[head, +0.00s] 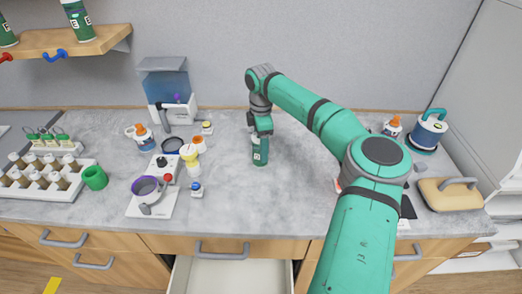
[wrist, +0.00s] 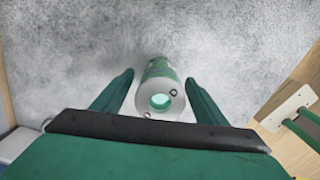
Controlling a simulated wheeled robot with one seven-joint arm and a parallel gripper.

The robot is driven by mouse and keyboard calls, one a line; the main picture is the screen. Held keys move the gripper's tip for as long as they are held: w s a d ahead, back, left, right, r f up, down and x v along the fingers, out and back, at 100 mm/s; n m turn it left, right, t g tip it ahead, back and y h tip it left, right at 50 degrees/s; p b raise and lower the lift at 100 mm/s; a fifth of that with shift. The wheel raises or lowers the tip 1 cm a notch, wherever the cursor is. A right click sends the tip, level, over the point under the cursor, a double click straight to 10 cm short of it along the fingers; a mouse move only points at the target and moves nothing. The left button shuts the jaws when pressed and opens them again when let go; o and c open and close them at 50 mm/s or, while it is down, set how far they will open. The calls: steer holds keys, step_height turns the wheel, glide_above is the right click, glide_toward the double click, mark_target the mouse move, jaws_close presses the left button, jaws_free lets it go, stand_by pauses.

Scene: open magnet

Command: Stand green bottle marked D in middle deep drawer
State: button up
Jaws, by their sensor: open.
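A green bottle (head: 260,153) with a pale label stands upright on the grey counter, just above the open middle drawer in the head view. Its letter is too small to read. My gripper (head: 261,134) is over it, pointing down. In the wrist view the bottle (wrist: 160,87) shows its pale top with a round green centre, between my two open fingers, with a gap on each side. The middle deep drawer (head: 230,276) is pulled out below the counter edge; the visible part of its inside is white and empty.
Two more green bottles stand on the wall shelf (head: 104,38). A scale with a purple-rimmed bowl (head: 146,186), small bottles and a green cup (head: 95,178) are to the left. A tan-lidded box (head: 450,196) is at right. Counter around the bottle is clear.

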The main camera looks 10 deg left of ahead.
steer(key=shift+f, duration=0.45)
steer(key=shift+a, duration=0.1)
steer(key=shift+s, duration=0.1)
steer(key=c, duration=1.4)
steer(key=shift+c, duration=0.6)
steer(key=shift+r, duration=0.15)
